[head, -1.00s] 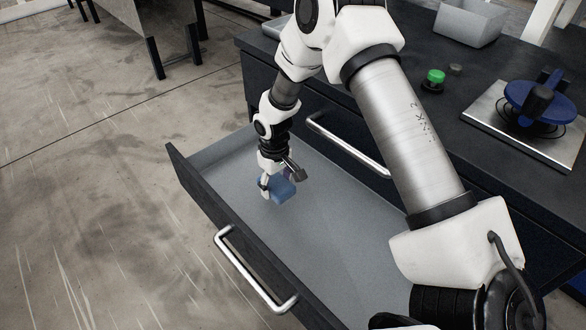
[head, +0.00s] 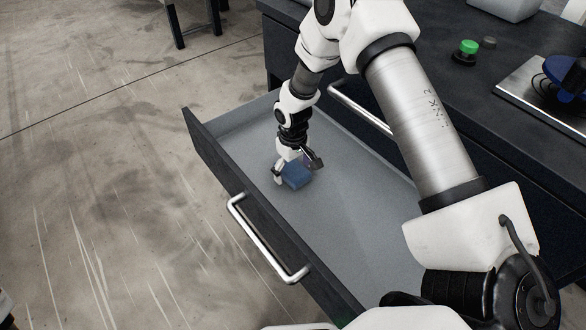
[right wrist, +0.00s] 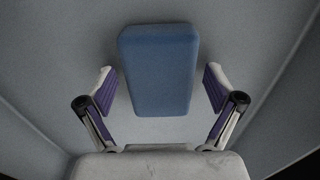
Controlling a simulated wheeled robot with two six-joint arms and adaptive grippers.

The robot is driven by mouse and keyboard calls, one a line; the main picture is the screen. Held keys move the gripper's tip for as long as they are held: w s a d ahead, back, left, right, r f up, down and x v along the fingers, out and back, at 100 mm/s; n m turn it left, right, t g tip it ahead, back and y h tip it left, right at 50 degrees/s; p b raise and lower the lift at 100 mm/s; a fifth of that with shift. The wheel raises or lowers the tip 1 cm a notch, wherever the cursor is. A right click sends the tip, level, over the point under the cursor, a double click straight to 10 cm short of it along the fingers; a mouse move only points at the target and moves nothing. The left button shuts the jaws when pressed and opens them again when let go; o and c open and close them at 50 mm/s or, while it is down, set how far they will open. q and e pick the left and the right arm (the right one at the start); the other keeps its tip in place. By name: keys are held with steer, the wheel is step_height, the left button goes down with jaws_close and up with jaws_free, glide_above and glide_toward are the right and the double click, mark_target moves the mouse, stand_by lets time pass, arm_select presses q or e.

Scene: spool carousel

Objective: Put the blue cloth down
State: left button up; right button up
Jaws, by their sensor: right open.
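The blue cloth (head: 297,175) is a folded, block-like pad inside the open drawer (head: 345,215). It appears to lie on the drawer's grey floor. My right gripper (head: 296,168) is just over it, pointing down, with its fingers on either side. In the right wrist view the cloth (right wrist: 158,68) lies between the two purple-padded fingers of the right gripper (right wrist: 159,88). There is a clear gap on each side, so the gripper is open and not gripping. My left gripper is not in view.
The drawer's front wall with a silver handle (head: 266,240) stands close to the right gripper. The dark workbench (head: 447,90) behind carries a green button (head: 468,47) and a blue spool (head: 567,77) on a metal plate. The drawer floor around the cloth is clear.

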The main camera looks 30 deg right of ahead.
mark_target(293, 168)
step_height(293, 168, up, 12)
steer(key=p, duration=0.5)
steer(key=shift+r, duration=0.15)
